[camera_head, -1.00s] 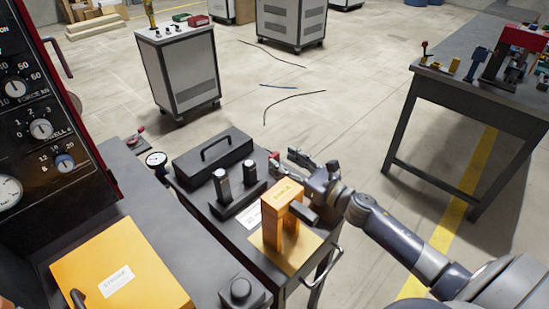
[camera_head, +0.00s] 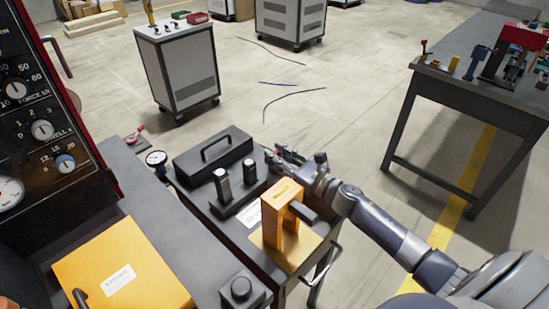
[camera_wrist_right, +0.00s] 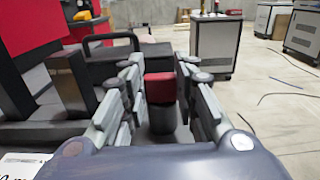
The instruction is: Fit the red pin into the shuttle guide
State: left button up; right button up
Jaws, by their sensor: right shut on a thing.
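The red pin (camera_wrist_right: 160,88) shows in the wrist view with a red top and a dark round lower part, between the fingers of my right gripper (camera_wrist_right: 160,95). In the head view my right gripper (camera_head: 284,153) is at the far right of the small cart, shut on the pin, which its fingers mostly hide. A black base with two upright posts (camera_head: 223,184), possibly the shuttle guide, stands on the cart left of the gripper. The posts also show at the left of the wrist view (camera_wrist_right: 70,82).
An orange arch (camera_head: 283,190) stands on the cart just in front of my right gripper. A black toolbox (camera_head: 190,160) with a handle lies behind the posts. An orange box (camera_head: 100,250) is at lower left. A loaded workbench (camera_head: 480,95) stands at right.

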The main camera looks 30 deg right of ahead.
notch_tip(320, 180, up, 10)
jog(key=p, duration=0.1)
dwell(0.4)
